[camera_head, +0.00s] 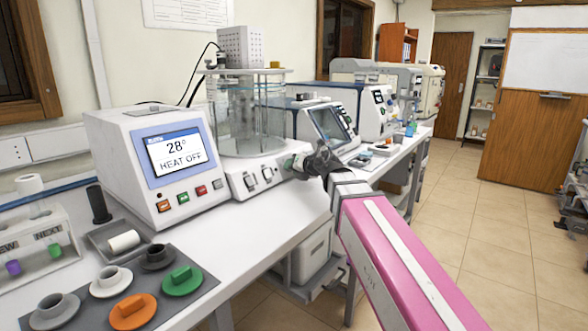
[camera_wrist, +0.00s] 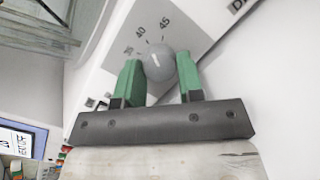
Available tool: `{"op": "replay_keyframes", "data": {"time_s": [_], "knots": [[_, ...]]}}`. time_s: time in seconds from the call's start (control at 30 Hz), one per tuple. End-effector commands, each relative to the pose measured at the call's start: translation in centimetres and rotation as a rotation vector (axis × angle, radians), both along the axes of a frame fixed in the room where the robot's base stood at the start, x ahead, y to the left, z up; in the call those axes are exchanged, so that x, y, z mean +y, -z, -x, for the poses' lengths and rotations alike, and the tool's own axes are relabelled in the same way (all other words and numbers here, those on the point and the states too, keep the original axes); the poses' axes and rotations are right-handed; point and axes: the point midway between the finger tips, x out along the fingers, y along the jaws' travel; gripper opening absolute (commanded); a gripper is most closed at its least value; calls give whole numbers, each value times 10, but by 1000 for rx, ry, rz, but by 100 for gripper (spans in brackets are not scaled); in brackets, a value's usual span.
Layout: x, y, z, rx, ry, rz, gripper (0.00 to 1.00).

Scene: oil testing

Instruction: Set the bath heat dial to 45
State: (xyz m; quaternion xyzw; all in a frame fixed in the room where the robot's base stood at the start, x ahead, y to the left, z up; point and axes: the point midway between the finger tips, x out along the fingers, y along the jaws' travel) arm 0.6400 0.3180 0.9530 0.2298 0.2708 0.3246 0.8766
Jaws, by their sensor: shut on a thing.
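I cannot tell exactly which number the mark points at. My gripper (camera_wrist: 159,72) has its green fingers on both sides of the knob and is shut on it. In the head view my gripper hides the dial at the right end of the bath's front panel (camera_head: 250,180).
The glass bath (camera_head: 238,115) stands above the panel. A white unit (camera_head: 150,165) to its left displays 28° and HEAT OFF. Several instruments line the bench behind. A grey mat (camera_head: 178,311) with coloured lids and a vial rack (camera_head: 38,245) are at front left.

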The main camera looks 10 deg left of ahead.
Motion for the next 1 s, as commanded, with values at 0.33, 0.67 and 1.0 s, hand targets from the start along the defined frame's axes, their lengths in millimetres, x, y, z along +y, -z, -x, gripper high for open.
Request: {"op": "replay_keyframes", "data": {"time_s": [0.33, 0.67, 1.0], "knots": [[1, -2, 1, 223, 135, -129, 11], [1, -2, 1, 352, 214, -204, 11], [2, -2, 1, 390, 235, -226, 11]]}}
